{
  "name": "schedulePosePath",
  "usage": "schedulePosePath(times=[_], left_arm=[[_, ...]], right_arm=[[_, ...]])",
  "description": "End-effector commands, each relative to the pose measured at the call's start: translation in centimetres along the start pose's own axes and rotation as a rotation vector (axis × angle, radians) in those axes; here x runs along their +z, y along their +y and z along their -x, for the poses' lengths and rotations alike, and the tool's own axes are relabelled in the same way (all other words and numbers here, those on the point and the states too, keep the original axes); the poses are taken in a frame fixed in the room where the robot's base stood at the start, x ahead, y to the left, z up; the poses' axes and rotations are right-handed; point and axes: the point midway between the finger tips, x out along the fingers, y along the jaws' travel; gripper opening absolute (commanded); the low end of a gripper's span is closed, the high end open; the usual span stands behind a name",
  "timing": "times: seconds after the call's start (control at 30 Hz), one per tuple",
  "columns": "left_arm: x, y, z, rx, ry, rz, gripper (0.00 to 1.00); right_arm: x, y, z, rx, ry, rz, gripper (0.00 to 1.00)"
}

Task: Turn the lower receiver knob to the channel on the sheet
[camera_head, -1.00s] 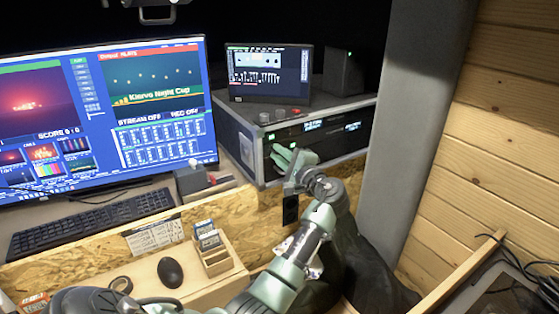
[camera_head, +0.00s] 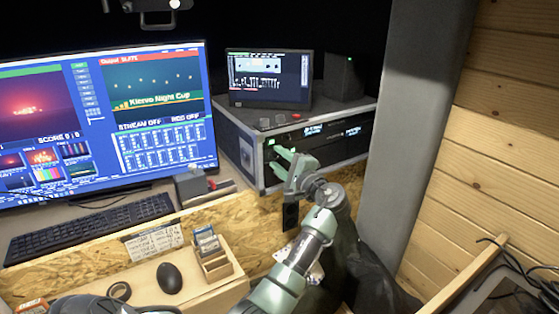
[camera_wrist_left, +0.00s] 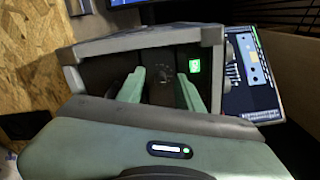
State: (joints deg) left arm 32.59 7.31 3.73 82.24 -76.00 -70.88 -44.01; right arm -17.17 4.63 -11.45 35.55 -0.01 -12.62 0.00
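The receiver rack (camera_head: 240,148) stands at the back right, with small lit green displays (camera_head: 271,142) on its dark front. My left gripper (camera_head: 283,158) is at the left part of this front and covers some of it. In the left wrist view its two pale green fingers (camera_wrist_left: 163,76) are apart and point at the panel. A dark round knob (camera_wrist_left: 167,67) shows between them, with visible gaps; contact cannot be told. A green display (camera_wrist_left: 194,66) is beside the knob. A paper sheet (camera_head: 155,241) is on the wooden desk front; its writing is too small to read. My right gripper is not in view.
A small monitor (camera_head: 270,76) and a dark box (camera_head: 344,75) stand on the rack. A large monitor (camera_head: 100,120), keyboard (camera_head: 90,228) and mouse (camera_head: 169,278) are at the left. A grey pillar (camera_head: 410,130) closes the right side of the rack.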

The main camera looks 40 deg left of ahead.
Motion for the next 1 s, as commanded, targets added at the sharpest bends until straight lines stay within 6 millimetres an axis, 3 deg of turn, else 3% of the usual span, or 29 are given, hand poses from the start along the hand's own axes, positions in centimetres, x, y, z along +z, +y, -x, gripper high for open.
schedulePosePath(times=[0.5,1.0], left_arm=[[-0.1,0.2,7.2,0.001,0.002,0.0,0.36],[0.0,0.1,7.7,0.001,0.0,-0.001,0.36]], right_arm=[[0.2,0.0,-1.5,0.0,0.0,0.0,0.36],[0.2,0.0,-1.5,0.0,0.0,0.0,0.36]])
